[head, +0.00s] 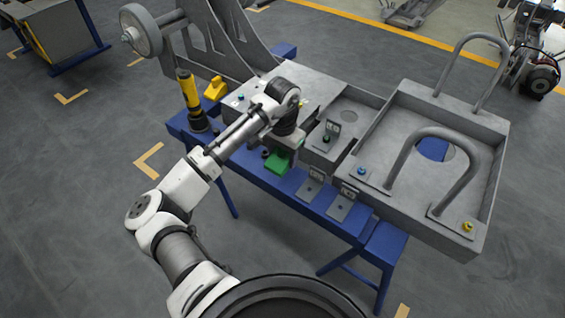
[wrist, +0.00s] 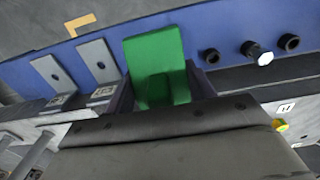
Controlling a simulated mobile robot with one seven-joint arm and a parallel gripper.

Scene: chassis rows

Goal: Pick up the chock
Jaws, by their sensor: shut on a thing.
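My gripper (head: 284,153) is at the front edge of the blue bench, left of the middle, pointing down. It is shut on a green block (head: 278,162). In the wrist view the green block (wrist: 155,62) stands between the two dark fingers of my gripper (wrist: 162,88), with its flat face showing. Its lower part is hidden by the gripper body. A small yellow wedge-shaped piece (head: 215,88) sits on the bench behind and left of my gripper. The frames do not settle which of the two pieces is the chock, or whether the green block touches the bench.
A black and yellow cylinder (head: 188,94) stands at the bench's left end. Flat plates with tags (head: 343,203) lie right of my gripper. A grey tray frame with two hoop handles (head: 490,165) fills the right side. Dark round fittings (wrist: 251,50) are close to the green block.

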